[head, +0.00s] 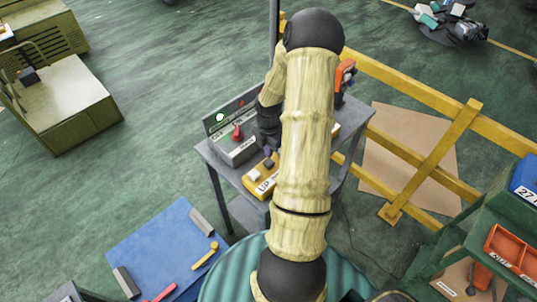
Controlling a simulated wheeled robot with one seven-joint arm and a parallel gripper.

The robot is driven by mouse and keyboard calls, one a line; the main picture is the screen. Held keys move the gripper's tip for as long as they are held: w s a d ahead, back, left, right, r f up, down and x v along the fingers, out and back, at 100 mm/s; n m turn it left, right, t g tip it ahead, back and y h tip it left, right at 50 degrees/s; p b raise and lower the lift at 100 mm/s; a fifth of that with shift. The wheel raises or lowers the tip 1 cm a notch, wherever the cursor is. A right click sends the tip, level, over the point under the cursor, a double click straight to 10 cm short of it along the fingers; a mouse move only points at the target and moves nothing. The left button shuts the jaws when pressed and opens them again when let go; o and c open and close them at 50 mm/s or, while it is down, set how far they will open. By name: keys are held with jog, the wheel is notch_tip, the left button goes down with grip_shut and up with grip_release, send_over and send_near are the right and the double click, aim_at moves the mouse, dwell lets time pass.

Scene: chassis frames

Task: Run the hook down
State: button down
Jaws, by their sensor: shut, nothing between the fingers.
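A yellow control box (258,190) with the letters "UP" on its front lies on a small grey table (222,165). Light and dark buttons show on its top, and its right part is hidden behind my arm. My gripper (268,147) is dark and points down just above and behind the yellow box. It is shut and empty. My arm covers much of it, and I cannot tell whether the fingertips touch a button. The hook is not visible.
A grey panel (240,148) with a red switch and a green lamp stands left of my gripper. An orange object (344,76) is at the table's far right. A yellow railing (425,88) runs along the right. A blue mat (150,245) with tools lies front left.

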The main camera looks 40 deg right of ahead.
aim_at(269, 161)
jog(key=shift+f+p, duration=0.35)
jog(key=shift+f, duration=1.3)
